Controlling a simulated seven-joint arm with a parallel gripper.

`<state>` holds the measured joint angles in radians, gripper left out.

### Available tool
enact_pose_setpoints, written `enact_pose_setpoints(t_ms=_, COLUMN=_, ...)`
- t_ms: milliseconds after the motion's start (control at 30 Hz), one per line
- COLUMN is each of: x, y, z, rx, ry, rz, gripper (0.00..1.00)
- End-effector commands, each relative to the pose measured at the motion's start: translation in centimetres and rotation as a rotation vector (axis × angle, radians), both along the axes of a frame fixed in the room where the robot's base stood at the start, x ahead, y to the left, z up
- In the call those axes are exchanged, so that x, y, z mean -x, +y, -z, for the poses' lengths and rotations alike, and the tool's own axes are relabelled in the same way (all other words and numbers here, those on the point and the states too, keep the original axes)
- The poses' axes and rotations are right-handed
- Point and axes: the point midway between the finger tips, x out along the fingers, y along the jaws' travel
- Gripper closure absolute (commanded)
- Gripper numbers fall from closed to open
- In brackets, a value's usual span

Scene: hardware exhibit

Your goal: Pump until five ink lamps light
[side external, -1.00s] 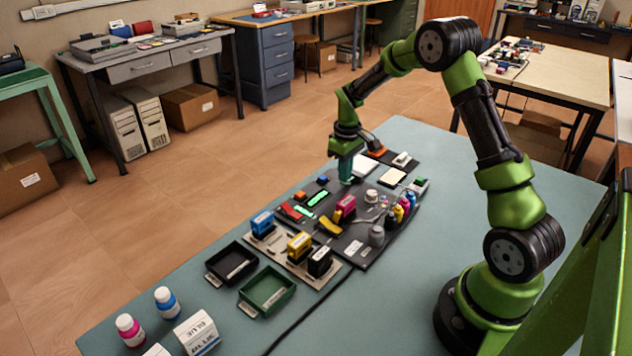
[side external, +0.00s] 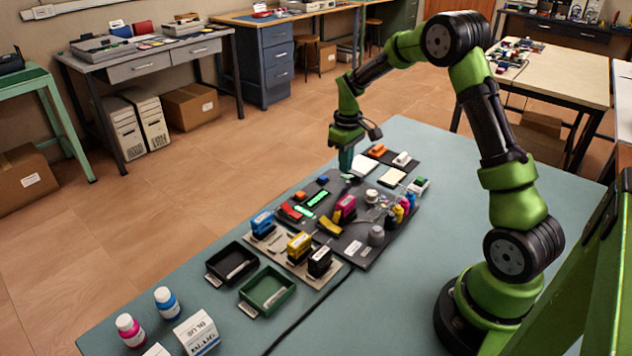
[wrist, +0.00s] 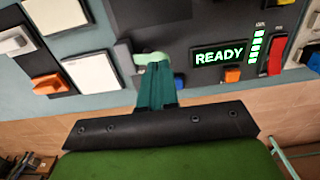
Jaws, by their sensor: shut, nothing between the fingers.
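My gripper (wrist: 158,85) has its teal fingers pressed together with nothing between them. In the side external view my gripper (side external: 346,160) hangs over the far edge of the dark panel (side external: 352,247). In the wrist view a pale green rounded piece (wrist: 150,58), perhaps the pump's top, lies right at the fingertips. I cannot tell whether they touch it. A display (wrist: 219,54) on the panel reads READY in green. Beside it a column of several small lamps (wrist: 256,46) glows green.
A red switch (wrist: 276,55) and an orange button (wrist: 232,75) sit near the display. Ink cartridges (side external: 299,246), small ink bottles (side external: 405,205) and a grey knob (side external: 376,236) stand around the panel. Black (side external: 213,278) and green (side external: 244,303) trays lie to the left.

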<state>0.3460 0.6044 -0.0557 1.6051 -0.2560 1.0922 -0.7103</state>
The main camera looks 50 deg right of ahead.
Motion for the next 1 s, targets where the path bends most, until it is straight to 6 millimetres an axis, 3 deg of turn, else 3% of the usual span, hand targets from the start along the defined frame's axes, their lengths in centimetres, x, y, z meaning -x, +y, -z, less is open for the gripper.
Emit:
enact_pose_setpoints(t_ms=167, x=0.0, y=0.0, z=-0.5, rx=0.0, ry=-0.001, rz=0.001, gripper=1.0)
enact_pose_setpoints(t_ms=800, x=-0.1, y=0.0, z=-6.2, rx=0.001, ry=-0.002, rz=-0.001, gripper=1.0)
enact_pose_setpoints(t_ms=1000, x=0.0, y=0.0, z=-7.0, rx=0.0, ry=0.0, rz=0.0, gripper=1.0)
